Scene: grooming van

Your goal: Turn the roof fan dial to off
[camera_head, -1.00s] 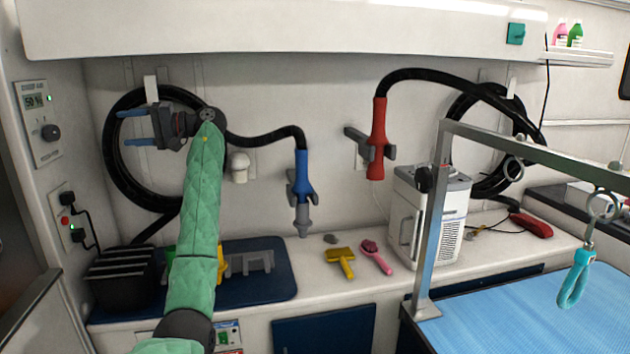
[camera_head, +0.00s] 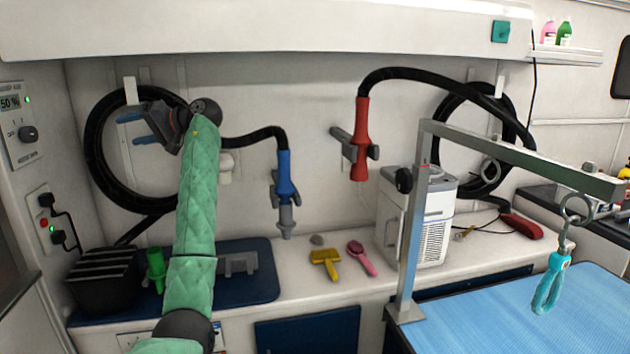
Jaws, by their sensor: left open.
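The dial (camera_head: 27,133) is a dark round knob on a pale control panel (camera_head: 22,158) on the left wall. The panel has a display reading 50 % and a lit green light above the knob. OFF is printed to the knob's left; the knob's exact pointing is too small to tell. My left gripper (camera_head: 127,129) is open and empty, its blue-tipped fingers pointing left towards the panel. It is to the right of the dial and apart from it, in front of a coiled black hose. My right gripper is not in view.
A socket plate (camera_head: 46,226) with plugged cables is below the panel. Blue (camera_head: 284,190) and red (camera_head: 361,140) hose nozzles hang to the right. The space between gripper and panel looks clear.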

